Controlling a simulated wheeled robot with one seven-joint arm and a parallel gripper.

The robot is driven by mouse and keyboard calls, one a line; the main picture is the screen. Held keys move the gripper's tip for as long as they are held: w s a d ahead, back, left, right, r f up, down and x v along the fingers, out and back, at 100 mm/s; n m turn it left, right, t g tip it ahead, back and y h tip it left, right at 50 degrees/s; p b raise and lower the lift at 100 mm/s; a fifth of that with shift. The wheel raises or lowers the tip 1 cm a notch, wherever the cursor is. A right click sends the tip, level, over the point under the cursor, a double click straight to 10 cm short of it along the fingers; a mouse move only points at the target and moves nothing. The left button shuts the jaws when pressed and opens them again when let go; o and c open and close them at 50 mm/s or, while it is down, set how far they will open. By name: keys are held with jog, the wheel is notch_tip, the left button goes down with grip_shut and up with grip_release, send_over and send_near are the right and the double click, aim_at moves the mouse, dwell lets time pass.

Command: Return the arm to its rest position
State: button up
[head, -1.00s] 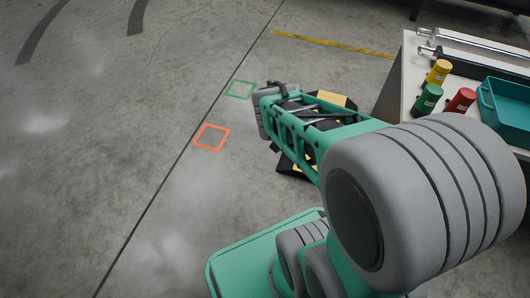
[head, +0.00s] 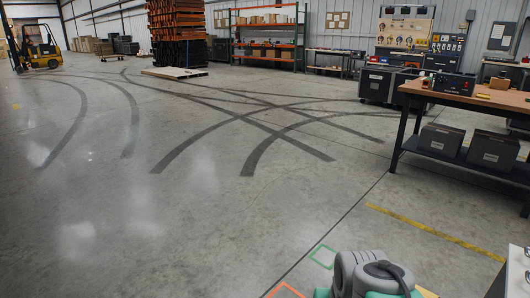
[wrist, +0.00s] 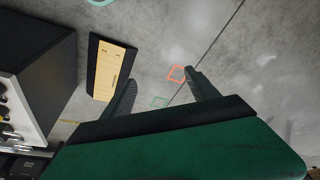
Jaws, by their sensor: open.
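My gripper (wrist: 161,88) shows in the wrist view with its two dark fingers spread apart and only bare floor between them. It is open and empty. In the head view only a grey and green part of my arm shows, at the bottom edge right of centre; my gripper's fingers are not visible there. The rest of the arm is out of that frame.
An orange floor square (wrist: 177,73) and a green one (wrist: 160,102) lie beyond the fingers. A black thing with a tan panel (wrist: 108,72) is left of them. A workbench (head: 480,97) stands at the right. The middle floor (head: 250,220) is clear.

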notch_tip(320, 180, up, 27)
jog(key=a+n+p, duration=0.1)
jog(key=p, duration=2)
jog(key=shift+s+p, duration=0.35)
jog(key=shift+s, duration=0.05)
